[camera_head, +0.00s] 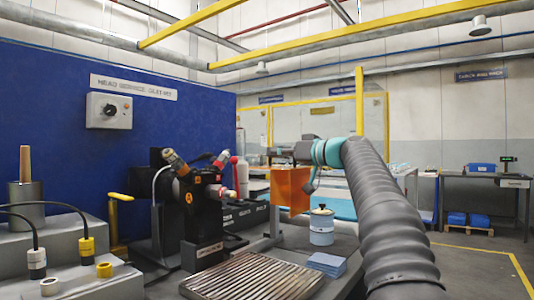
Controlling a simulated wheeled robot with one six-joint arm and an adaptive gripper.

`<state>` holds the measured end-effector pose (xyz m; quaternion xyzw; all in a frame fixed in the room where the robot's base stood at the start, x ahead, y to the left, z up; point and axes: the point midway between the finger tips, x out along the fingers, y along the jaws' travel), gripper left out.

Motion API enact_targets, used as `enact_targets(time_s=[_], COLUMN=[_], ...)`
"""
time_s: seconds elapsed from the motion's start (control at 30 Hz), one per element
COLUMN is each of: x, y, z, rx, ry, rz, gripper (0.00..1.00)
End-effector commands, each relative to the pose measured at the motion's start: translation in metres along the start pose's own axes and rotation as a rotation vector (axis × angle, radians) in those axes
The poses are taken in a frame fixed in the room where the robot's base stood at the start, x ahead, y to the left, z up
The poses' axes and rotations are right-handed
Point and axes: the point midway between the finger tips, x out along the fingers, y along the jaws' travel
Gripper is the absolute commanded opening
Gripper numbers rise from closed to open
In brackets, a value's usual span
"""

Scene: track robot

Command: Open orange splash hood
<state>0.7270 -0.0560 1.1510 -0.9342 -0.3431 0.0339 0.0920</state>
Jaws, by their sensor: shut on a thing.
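The orange splash hood (290,189) stands as an upright orange panel or box at the middle of the bench, right of the black machine. My arm comes in from the right, and its teal wrist is at the hood's upper right corner. My gripper (302,152) is at the hood's top edge and shut on part of the hood. The fingertips are small and dark here, and the exact grip point is hard to make out. What lies behind the hood is hidden.
A black machine (203,218) with an orange-marked head stands left of the hood. A blue-white canister (321,226), blue cloths (327,264) and a slatted metal grate (250,278) lie in front. Grey blocks with cables (50,235) are at left. Open floor lies right.

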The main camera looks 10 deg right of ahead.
Motion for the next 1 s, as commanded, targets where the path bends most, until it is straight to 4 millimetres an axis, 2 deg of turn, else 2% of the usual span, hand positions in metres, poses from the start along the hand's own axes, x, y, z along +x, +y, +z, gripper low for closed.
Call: enact_targets(time_s=[0.4, 0.43, 0.5, 0.53, 0.83, 1.0], x=[0.000, 0.001, 0.001, 0.001, -0.001, -0.015], y=[0.000, 0.000, -0.001, -0.001, 0.000, 0.001], z=[0.000, 0.000, 0.000, 0.000, 0.000, 0.000], rx=[0.001, 0.001, 0.001, 0.001, 0.000, 0.001], ry=[-0.002, -0.002, -0.002, -0.002, -0.002, -0.002], rz=[-0.006, -0.006, -0.007, -0.007, -0.006, -0.002], gripper=[0.00, 0.15, 0.33, 0.35, 0.35, 0.35])
